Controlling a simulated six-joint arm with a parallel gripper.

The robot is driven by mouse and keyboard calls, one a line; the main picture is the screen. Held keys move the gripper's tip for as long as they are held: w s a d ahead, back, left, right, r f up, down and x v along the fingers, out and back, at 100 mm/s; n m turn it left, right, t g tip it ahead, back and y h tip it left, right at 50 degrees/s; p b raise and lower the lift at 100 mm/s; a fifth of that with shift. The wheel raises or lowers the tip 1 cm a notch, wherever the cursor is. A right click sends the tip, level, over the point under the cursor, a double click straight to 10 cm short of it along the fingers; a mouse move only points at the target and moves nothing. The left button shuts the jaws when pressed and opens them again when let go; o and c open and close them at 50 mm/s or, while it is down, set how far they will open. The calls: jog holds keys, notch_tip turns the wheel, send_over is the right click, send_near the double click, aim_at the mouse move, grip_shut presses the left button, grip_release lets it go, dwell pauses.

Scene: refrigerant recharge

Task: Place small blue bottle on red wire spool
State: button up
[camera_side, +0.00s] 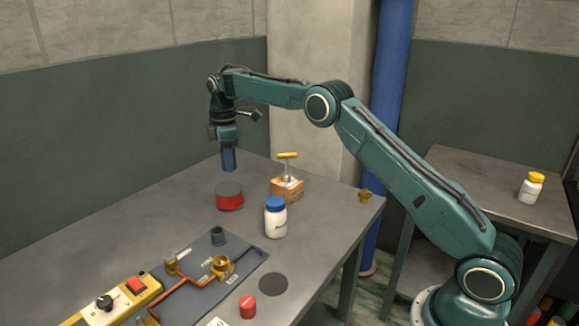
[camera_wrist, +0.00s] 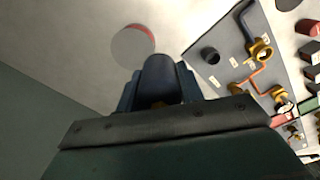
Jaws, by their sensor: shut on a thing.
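My gripper (camera_side: 228,147) is shut on the small blue bottle (camera_side: 228,161) and holds it upright in the air, pointing down. The bottle also shows in the wrist view (camera_wrist: 158,72), between the jaws, with its lower part in sight. The red wire spool (camera_side: 229,200) stands on the workbench below the bottle, with a grey top and a clear gap between them. In the wrist view the spool (camera_wrist: 133,48) lies just beyond the bottle, up and to the left, partly covered by nothing.
A box with a yellow-handled tool (camera_side: 287,190) and a white, blue-capped bottle (camera_side: 275,221) stand right of the spool. A dark board with copper pipes (camera_side: 215,272) lies in front. A dark disc (camera_side: 273,284) and red container (camera_side: 248,307) are nearby. Left bench is clear.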

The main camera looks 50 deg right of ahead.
aim_at(235, 191)
jog(key=d+n, duration=0.1)
jog(key=w+d+f+n, duration=0.1)
jog(key=n, duration=0.1)
jog(key=d+n, duration=0.1)
jog(key=n, duration=0.1)
jog(key=shift+w+f, duration=0.2)
jog(key=shift+w, duration=0.2)
jog(key=shift+f, duration=0.1)
jog(key=shift+f, duration=1.9)
jog(key=shift+f, duration=0.1)
jog(key=shift+f, duration=1.9)
jog(key=shift+f, duration=0.1)
jog(key=o, duration=1)
jog(key=shift+o, duration=0.2)
